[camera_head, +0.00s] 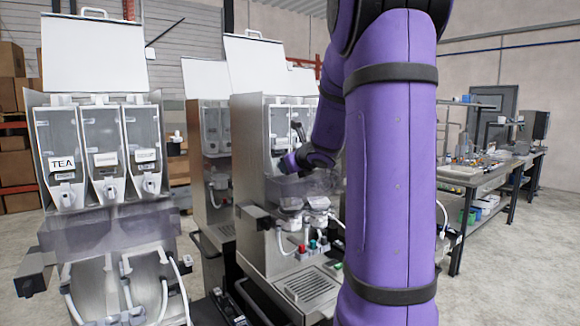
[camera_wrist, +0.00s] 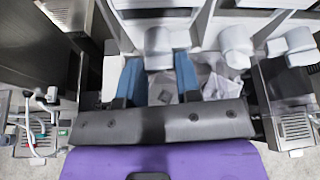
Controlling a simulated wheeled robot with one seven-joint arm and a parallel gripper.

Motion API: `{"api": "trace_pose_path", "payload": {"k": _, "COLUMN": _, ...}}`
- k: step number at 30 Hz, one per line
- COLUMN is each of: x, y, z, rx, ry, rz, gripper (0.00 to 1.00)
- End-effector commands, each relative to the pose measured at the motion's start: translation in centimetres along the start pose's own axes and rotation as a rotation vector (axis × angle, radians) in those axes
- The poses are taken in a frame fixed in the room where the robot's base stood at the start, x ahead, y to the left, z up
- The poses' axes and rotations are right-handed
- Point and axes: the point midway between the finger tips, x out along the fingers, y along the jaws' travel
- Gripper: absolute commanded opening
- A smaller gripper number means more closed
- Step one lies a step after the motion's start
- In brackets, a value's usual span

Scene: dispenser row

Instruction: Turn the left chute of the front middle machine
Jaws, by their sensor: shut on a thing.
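The front middle machine (camera_head: 252,158) is a tall steel dispenser with a raised white lid, standing left of my purple arm in the head view. In the wrist view, three pale grey rounded chutes stick out in a row. The two blue fingers of my gripper (camera_wrist: 159,74) sit on either side of the leftmost chute (camera_wrist: 158,44) and are shut on it. The middle chute (camera_wrist: 236,44) and the right chute (camera_wrist: 292,45) are free. In the head view my arm covers the machine's right part, and the fingertips are hard to make out.
Another dispenser with a TEA label (camera_head: 62,163) stands at the left, its lid raised. A further machine (camera_head: 207,150) stands behind. A workbench (camera_head: 480,175) with equipment is at the right. Open floor (camera_head: 490,275) lies between the arm and the bench.

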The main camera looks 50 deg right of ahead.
Motion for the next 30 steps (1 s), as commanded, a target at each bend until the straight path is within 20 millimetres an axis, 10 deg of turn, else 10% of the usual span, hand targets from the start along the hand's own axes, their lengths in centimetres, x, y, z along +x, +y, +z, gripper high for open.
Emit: {"api": "trace_pose_path", "payload": {"k": 30, "x": 0.07, "y": 0.46, "z": -0.10, "rx": -0.486, "ry": -0.001, "rz": -0.200, "gripper": 0.08}}
